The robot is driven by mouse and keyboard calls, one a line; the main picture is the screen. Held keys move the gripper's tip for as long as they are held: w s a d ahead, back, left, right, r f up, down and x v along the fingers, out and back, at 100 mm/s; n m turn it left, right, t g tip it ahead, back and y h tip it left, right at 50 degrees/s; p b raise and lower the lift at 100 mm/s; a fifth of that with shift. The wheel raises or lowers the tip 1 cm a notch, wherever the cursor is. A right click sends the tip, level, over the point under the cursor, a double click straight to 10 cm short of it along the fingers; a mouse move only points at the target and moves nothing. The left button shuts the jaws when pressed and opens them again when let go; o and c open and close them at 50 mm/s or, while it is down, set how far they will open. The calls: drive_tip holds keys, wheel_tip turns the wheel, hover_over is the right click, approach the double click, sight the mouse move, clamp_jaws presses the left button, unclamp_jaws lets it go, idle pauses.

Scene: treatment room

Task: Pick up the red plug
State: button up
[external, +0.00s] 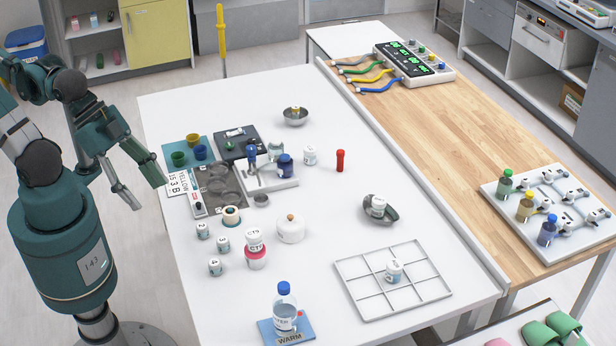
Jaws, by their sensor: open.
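A slim red upright cylinder (340,161), which looks like the red plug, stands alone on the white table (400,195), right of the middle group of bottles. Its upper end looks like a slightly wider cap. My gripper (146,190) is open and empty at the table's left edge, with its fingers pointing down and to the right. It is well to the left of the red piece, with cups, trays and bottles between them. Nothing hides the red piece.
A white tray with a blue-capped bottle (285,167) and a white jar (310,155) stand left of the red piece. A divided grid tray (435,288) lies front right.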

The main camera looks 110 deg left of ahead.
drive_tip(key=c, duration=0.5)
drive_tip(key=shift+c, duration=0.2)
drive_tip(key=shift+w, duration=0.1)
